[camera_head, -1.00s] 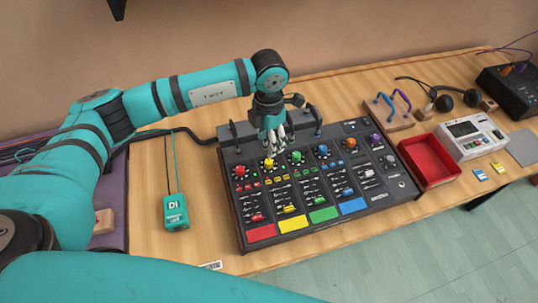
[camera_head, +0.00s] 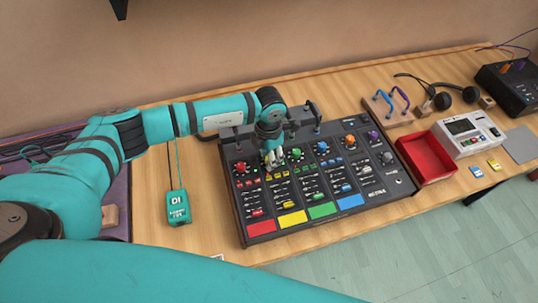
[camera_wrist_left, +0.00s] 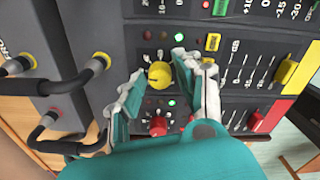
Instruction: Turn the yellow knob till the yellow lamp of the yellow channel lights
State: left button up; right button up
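The yellow knob (camera_wrist_left: 160,74) is on the dark mixing console (camera_head: 385,186). In the left wrist view it sits between the two fingers of my left gripper (camera_wrist_left: 158,72), which stand apart on either side, close to it. Whether they touch it I cannot tell. In the head view my left gripper (camera_head: 273,158) points down over the yellow channel and mostly hides the knob. The yellow channel ends in a yellow pad (camera_head: 292,219). Small lamps show near the knob in the wrist view, one lit green (camera_wrist_left: 180,37); I cannot make out a lit yellow lamp. My right gripper is out of view.
A red knob (camera_wrist_left: 158,126) is beside the yellow one, close to a finger.

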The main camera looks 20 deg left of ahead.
pick_arm(q)
grip_shut()
jog(key=m+b, duration=0.3)
jog(key=b, duration=0.1)
jog(key=shift+f, duration=0.2)
jog(key=shift+r+m+b, duration=0.1)
jog(key=shift+m+b, duration=1)
jog(key=shift+b, duration=0.15)
jog(key=shift+r+m+b, duration=0.1)
jog(key=shift+m+b, duration=0.25)
jog(key=shift+m, duration=0.05)
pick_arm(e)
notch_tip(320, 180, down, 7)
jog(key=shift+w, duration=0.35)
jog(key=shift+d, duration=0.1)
pick_arm(q)
jog(key=shift+o, duration=1.8)
grip_release()
jog(key=shift+r, duration=0.1)
